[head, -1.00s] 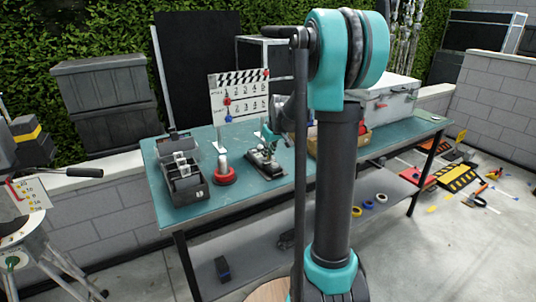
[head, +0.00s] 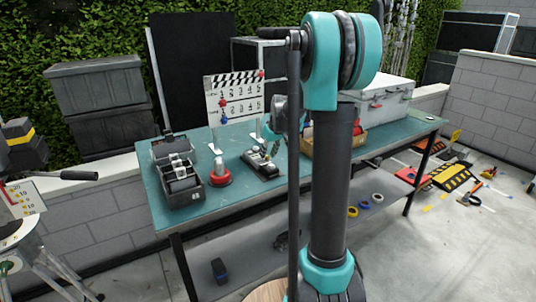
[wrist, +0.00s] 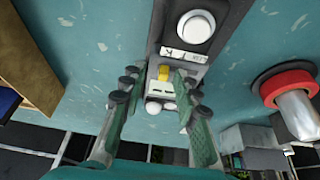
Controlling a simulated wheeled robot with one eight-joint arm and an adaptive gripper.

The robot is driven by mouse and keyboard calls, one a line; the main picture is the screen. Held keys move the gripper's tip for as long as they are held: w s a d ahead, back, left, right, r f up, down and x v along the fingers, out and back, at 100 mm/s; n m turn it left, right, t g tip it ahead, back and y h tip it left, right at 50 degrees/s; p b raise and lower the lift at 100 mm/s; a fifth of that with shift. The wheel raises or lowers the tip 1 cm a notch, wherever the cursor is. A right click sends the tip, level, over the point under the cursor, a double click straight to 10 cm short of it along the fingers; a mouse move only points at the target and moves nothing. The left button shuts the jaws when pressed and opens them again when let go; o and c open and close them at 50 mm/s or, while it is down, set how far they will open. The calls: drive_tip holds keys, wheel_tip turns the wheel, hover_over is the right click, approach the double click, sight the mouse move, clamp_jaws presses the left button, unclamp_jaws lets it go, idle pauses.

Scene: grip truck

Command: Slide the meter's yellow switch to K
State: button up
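The meter (wrist: 196,52) is a grey and black box lying on the teal table (wrist: 90,40). It also shows in the head view (head: 262,166). Its small yellow switch (wrist: 165,73) sits below a white label with dark letters, which include what looks like a K. A round white knob is above the label. My gripper (wrist: 154,80) is open, with one green finger on each side of the switch area. The right finger overlaps the meter; I cannot tell whether either finger touches it. In the head view my arm partly hides the gripper.
A red-based object with a pale shaft (wrist: 292,95) stands right of the meter in the wrist view. In the head view a black divided box (head: 180,185) is to the left, a clapperboard (head: 235,95) behind, and a cardboard box (head: 352,138) and grey case to the right.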

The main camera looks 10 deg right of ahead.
drive_tip(key=v, duration=1.2)
drive_tip(key=s+a+f+m, duration=0.1)
drive_tip(key=s+f, duration=0.5)
drive_tip(key=s, duration=0.3)
drive_tip(key=s+a+f+m+h, duration=0.1)
drive_tip(key=s+a+f, duration=0.1)
drive_tip(key=s+f, duration=0.5)
drive_tip(key=s+a+f+m, duration=0.1)
drive_tip(key=s+f, duration=0.6)
drive_tip(key=s, duration=0.6)
drive_tip(key=shift+s+a+m, duration=0.15)
drive_tip(key=shift+a+m, duration=0.05)
drive_tip(key=shift+m, duration=0.1)
